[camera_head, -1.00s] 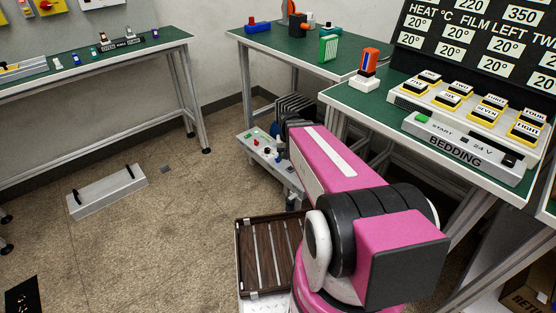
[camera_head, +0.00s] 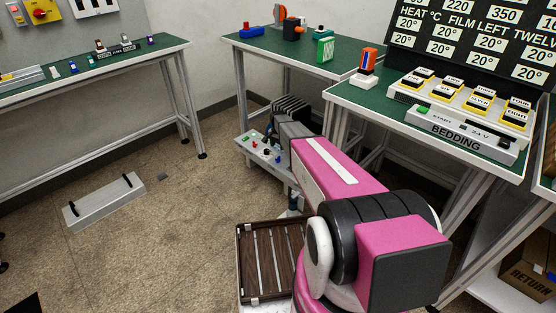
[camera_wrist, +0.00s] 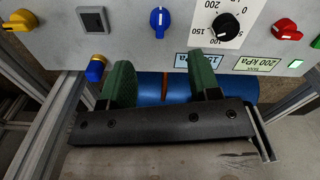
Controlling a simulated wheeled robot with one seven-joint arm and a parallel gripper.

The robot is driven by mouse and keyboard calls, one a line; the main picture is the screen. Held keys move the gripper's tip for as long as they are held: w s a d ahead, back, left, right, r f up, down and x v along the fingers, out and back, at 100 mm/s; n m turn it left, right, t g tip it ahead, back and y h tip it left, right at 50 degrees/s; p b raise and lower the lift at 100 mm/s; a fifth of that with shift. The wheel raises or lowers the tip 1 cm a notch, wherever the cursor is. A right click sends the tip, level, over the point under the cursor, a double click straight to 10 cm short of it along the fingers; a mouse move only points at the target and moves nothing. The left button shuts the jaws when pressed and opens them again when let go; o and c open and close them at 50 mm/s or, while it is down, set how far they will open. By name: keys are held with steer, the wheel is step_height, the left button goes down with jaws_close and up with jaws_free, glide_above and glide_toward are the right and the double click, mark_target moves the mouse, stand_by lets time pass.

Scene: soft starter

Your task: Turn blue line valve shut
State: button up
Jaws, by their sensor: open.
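A blue knob (camera_wrist: 159,21) with a light pointer mark stands on the grey panel (camera_wrist: 130,45) in the wrist view, its long side roughly upright in the picture. A small blue-and-orange fitting (camera_wrist: 95,68) sits at the panel's lower edge, left of my gripper. I cannot tell for sure which one is the blue line valve. My gripper (camera_wrist: 163,82) has its green fingers apart with nothing held between them. It is below the blue knob in the picture and apart from it. A blue cylinder (camera_wrist: 150,86) shows behind the fingers.
The panel also carries a yellow knob (camera_wrist: 20,19), a black switch (camera_wrist: 92,20), a black dial (camera_wrist: 226,27) and a red knob (camera_wrist: 285,28). In the head view, a low control box (camera_head: 265,152) stands beyond my arm, between green-topped tables. A slatted brown crate (camera_head: 268,262) is beside my arm.

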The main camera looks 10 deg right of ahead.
mark_target(278, 158)
step_height(278, 158, down, 10)
steer(key=shift+r, duration=0.1)
stand_by(0.4)
steer(key=c, duration=0.9)
